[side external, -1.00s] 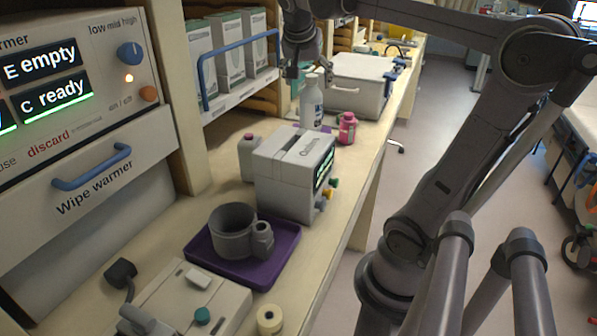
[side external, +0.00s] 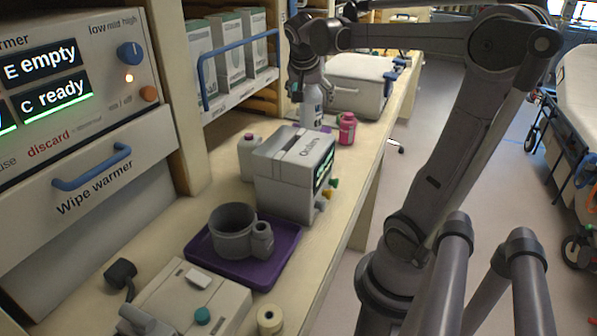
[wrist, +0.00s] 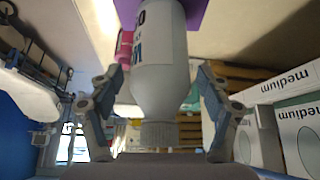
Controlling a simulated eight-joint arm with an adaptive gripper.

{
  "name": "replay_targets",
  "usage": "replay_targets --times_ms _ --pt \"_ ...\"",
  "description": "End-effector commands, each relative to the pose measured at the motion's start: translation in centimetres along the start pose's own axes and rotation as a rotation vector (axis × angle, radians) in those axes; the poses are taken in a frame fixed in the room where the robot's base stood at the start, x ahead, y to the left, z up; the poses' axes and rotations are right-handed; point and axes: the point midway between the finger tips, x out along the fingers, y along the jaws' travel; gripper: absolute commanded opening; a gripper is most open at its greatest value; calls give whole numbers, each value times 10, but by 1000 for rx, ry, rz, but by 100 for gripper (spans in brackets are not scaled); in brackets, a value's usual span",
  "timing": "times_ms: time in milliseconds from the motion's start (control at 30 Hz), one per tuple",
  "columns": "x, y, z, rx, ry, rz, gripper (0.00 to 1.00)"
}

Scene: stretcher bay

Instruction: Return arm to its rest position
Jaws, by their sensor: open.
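My gripper (side external: 309,88) is at the upper middle of the side view, over the upper part of a white bottle (side external: 312,112). The bottle stands upright on the counter, on a purple mat, and its top is hidden there by the gripper. In the wrist view my gripper (wrist: 158,75) is open, one finger on each side of the bottle (wrist: 160,60). The bottle's ribbed cap points toward the palm. Gaps show between the fingers and the bottle, and nothing is gripped.
A pink bottle (side external: 347,129) stands close to the right. A grey-white case (side external: 360,84) is behind. A boxy device (side external: 296,175) is in front. A shelf with a blue rail (side external: 243,62) and cartons is at left. A purple tray (side external: 283,251) holds a grey cup (side external: 233,229).

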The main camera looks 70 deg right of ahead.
Motion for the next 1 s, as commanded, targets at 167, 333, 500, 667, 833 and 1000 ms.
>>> replay_targets --times_ms 167,333,500,667,833,1000 --pt "-4 0 0 0 0 0 77" --pt "-21 0 0 -2 1 -1 77" --pt "-47 0 0 -3 1 0 77" --pt "-72 0 0 -2 0 -1 77" --pt "-97 0 0 -3 0 -1 77" --pt "-119 0 0 -3 1 -1 77"
